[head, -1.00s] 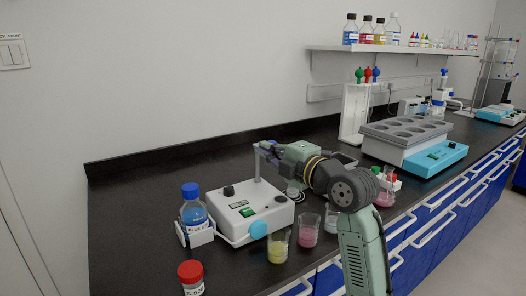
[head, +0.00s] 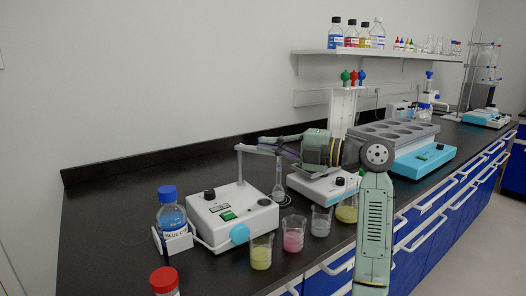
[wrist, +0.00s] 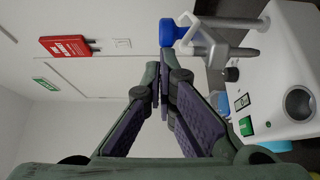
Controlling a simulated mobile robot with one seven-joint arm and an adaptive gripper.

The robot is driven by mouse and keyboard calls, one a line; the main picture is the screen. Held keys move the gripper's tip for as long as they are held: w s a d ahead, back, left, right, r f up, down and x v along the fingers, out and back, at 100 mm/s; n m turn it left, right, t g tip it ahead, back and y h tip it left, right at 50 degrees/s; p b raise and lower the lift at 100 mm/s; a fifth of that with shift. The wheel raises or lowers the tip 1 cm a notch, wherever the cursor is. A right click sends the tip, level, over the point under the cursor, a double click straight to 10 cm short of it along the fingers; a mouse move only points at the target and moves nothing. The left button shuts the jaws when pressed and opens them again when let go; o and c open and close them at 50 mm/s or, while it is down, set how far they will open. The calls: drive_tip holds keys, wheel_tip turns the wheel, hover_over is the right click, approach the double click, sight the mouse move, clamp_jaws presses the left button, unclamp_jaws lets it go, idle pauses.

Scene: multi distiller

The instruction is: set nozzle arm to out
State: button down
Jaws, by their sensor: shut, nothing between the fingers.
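The white distiller unit (head: 233,213) stands on the black bench, with a grey post (head: 240,168) at its back. From the post top a thin grey nozzle arm (head: 257,149) extends to the right. My gripper (head: 276,144) is shut and empty. Its tips are close to the free end of the nozzle arm; I cannot tell whether they touch. A blue cap (wrist: 172,32) is near the post top there.
A blue dye bottle (head: 171,216) sits in a holder left of the unit. Beakers with yellow (head: 261,254), pink (head: 293,235) and pale (head: 320,221) liquid stand in front. A glass flask (head: 279,190) stands below my gripper. Another white device (head: 323,187) is to the right.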

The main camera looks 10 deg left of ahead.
drive_tip(key=shift+w+d, duration=0.25)
drive_tip(key=shift+w, duration=0.35)
drive_tip(key=shift+w+d, duration=0.2)
drive_tip(key=shift+w, duration=0.4)
drive_tip(key=shift+w+d, duration=0.2)
drive_tip(key=shift+w, duration=1.05)
